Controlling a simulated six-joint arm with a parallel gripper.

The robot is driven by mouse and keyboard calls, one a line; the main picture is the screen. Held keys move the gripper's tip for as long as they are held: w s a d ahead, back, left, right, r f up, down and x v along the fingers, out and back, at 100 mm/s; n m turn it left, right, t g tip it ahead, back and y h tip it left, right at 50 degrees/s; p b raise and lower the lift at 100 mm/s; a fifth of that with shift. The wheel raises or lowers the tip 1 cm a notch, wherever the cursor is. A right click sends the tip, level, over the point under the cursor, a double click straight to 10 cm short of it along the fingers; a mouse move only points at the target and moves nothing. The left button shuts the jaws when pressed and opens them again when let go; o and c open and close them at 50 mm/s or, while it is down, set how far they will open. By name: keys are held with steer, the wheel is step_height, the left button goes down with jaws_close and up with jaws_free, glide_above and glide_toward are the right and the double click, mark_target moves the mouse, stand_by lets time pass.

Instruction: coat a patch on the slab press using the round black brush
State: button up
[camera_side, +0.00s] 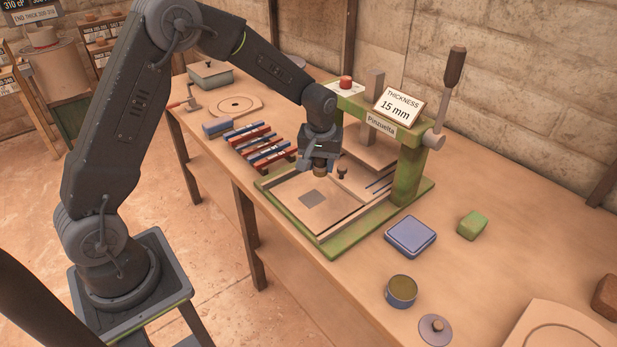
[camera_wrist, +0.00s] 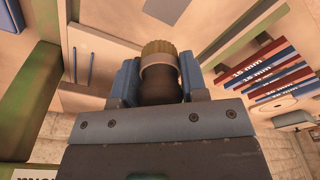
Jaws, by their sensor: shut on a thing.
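My gripper (camera_side: 319,160) is shut on the round black brush, whose dark body (camera_wrist: 160,88) sits between the jaws in the wrist view. Its tan bristle end (camera_wrist: 158,54) points away from the jaws; it also shows as a small tan tip (camera_side: 320,171) in the side view. The slab press (camera_side: 408,170) is a green frame with a pale framed bed. A darker grey square patch (camera_side: 312,199) lies on the bed's pale surface. The brush is above the bed, behind the patch in the side view, and looks apart from the surface.
Red and blue thickness bars (camera_side: 262,146) lie left of the press and also show in the wrist view (camera_wrist: 270,75). A lever (camera_side: 453,70) rises at the press's right. A blue box (camera_side: 410,236), a green block (camera_side: 472,225) and an open tin (camera_side: 401,291) stand at right.

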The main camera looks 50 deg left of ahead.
mark_target(323, 192)
steer(key=shift+w+a+r+n, duration=0.15)
steer(key=shift+w+r+n, duration=0.05)
steer(key=shift+w+n, duration=0.4)
steer(key=shift+f, duration=3.6)
steer(key=shift+s+f, duration=0.2)
steer(key=shift+f, duration=0.15)
steer(key=shift+s, duration=3.35)
steer(key=shift+c, duration=0.3)
steer(key=shift+w, duration=3.6)
steer(key=shift+r, duration=4.1)
